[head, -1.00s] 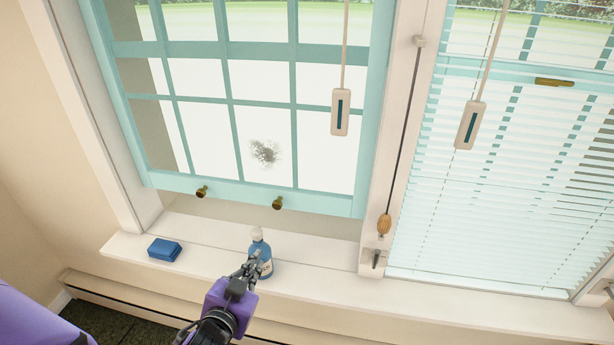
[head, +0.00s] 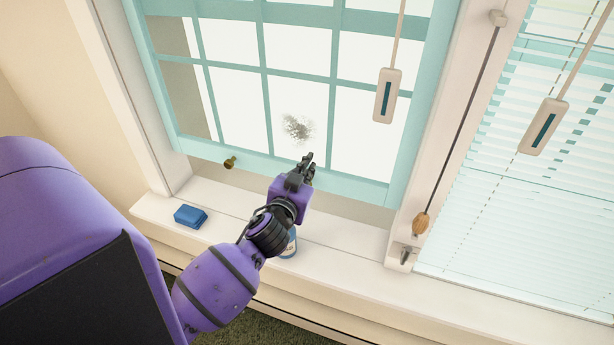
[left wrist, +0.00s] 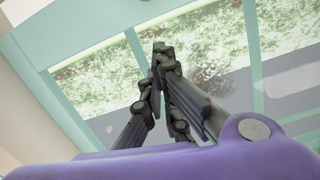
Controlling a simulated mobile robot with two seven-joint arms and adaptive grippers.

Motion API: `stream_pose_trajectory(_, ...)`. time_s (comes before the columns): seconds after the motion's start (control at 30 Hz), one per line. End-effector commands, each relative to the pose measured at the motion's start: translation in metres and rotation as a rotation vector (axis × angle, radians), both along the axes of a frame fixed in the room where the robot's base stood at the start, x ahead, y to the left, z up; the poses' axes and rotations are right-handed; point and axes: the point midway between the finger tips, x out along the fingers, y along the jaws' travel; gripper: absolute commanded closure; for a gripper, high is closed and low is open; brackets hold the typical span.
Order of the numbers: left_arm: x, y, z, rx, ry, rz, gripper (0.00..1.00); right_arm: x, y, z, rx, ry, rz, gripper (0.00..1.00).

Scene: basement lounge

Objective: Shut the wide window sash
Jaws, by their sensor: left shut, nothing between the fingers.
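The wide window sash (head: 232,158) has a teal frame with panes and stands raised, with a gap between its bottom rail and the sill. One brass knob (head: 230,162) shows on the rail's left part; the other knob is hidden behind my left gripper. My left gripper (head: 308,160) is shut and empty, in front of the bottom rail; I cannot tell whether it touches it. In the left wrist view the closed fingertips (left wrist: 160,48) point toward the sash's teal bars and glass (left wrist: 208,55). My right gripper is not in view.
A blue sponge-like block (head: 190,215) lies on the white sill (head: 345,235). A blue bottle (head: 291,243) stands there, mostly hidden behind my left arm. A cord pull (head: 387,95) hangs before the sash. A second window with blinds (head: 530,200) is at right.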

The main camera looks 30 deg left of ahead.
Motion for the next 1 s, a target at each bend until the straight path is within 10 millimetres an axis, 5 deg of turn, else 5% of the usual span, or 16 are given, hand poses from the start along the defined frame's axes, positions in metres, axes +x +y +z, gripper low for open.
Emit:
stream_pose_trajectory(0.07, 0.013, 0.004, -0.003, 0.002, 0.001, 0.001, 1.00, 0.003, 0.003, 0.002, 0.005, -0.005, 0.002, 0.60)
stream_pose_trajectory(0.3, 0.012, 0.008, -0.038, -0.001, 0.005, 0.001, 1.00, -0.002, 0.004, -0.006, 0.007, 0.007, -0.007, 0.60)
stream_pose_trajectory(0.77, 0.012, 0.009, -0.042, 0.000, 0.001, -0.001, 1.00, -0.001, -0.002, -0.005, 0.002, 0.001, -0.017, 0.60)
stream_pose_trajectory(1.0, 0.010, 0.008, -0.081, -0.005, 0.015, 0.000, 1.00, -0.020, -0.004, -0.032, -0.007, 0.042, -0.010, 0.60)
